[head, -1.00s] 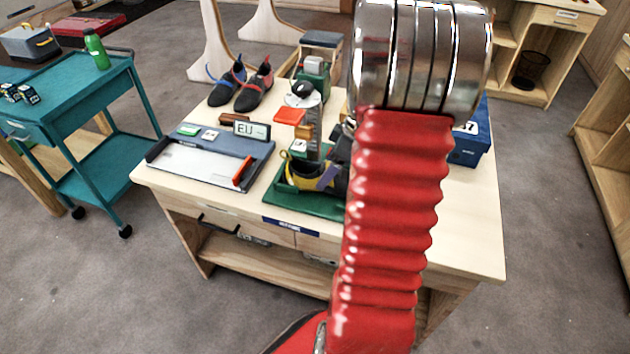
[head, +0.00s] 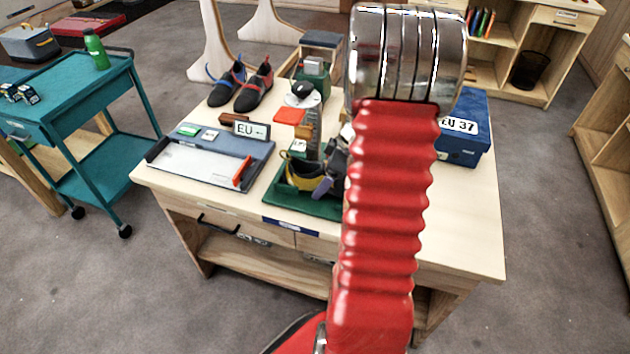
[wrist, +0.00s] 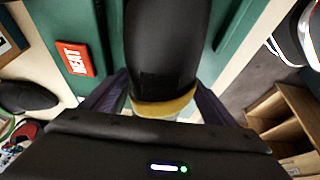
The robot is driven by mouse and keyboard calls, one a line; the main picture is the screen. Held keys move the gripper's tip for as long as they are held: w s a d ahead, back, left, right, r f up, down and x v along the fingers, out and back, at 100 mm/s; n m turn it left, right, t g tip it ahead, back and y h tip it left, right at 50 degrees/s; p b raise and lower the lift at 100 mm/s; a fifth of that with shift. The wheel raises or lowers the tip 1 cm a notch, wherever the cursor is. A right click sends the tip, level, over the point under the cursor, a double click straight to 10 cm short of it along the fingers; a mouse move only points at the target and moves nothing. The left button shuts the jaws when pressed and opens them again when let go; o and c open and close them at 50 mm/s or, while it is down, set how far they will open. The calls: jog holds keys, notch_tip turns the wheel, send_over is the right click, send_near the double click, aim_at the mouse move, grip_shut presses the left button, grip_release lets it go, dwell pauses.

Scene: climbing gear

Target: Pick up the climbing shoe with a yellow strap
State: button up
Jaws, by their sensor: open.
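The dark climbing shoe with yellow on it (head: 300,180) sits on the green tray (head: 285,198) on the table. In the wrist view the shoe (wrist: 165,45) is black with a yellow band at its near end. My gripper (head: 326,186) is at the shoe, partly hidden behind my red arm in the head view. In the wrist view my gripper (wrist: 160,97) is open, with one dark purple finger on each side of the shoe. I cannot tell whether the fingers touch it. Part of the shoe is hidden by my gripper.
A pair of dark shoes with blue and red straps (head: 240,90) stands behind. A blue box marked EU 37 (head: 465,145) is at the right. The table's front right is clear.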

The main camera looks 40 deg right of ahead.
dwell(0.3)
jog(key=c, duration=1.2)
jog(key=shift+r, duration=0.3)
jog(key=c, duration=0.3)
jog(key=shift+r, duration=0.3)
jog(key=v, duration=0.2)
jog(key=shift+r, duration=0.3)
jog(key=c, duration=0.4)
jog(key=s+d, duration=0.2)
jog(key=s, duration=0.3)
jog(key=s+d, duration=0.3)
jog(key=s, duration=0.2)
jog(key=s+d, duration=0.2)
jog(key=s, duration=0.3)
jog(key=shift+s+d, duration=0.15)
jog(key=shift+s, duration=0.2)
